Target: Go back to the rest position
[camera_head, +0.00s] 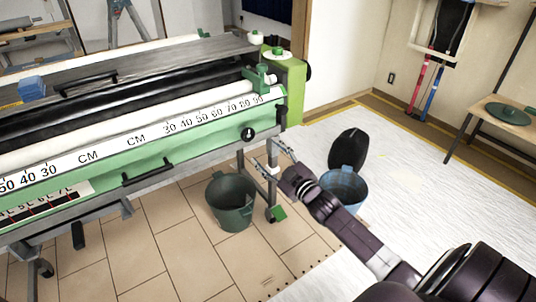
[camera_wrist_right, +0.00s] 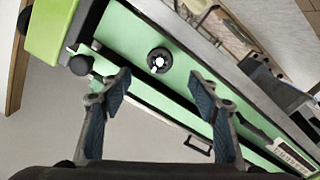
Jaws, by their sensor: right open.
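My right gripper (camera_head: 270,156) reaches in from the lower right in the head view, near the right end of the green wallpaper paster (camera_head: 150,160). In the right wrist view my right gripper (camera_wrist_right: 160,100) shows two fingers spread wide apart with nothing between them. Beyond them is the paster's green side (camera_wrist_right: 150,50) with a round black knob (camera_wrist_right: 159,60), apart from the fingers as far as I can tell. My left gripper is not in the head view.
A black rounded object (camera_head: 348,150) is behind the blue bucket. A small table (camera_head: 497,112) stands at the right. The white floor sheet at right has free room.

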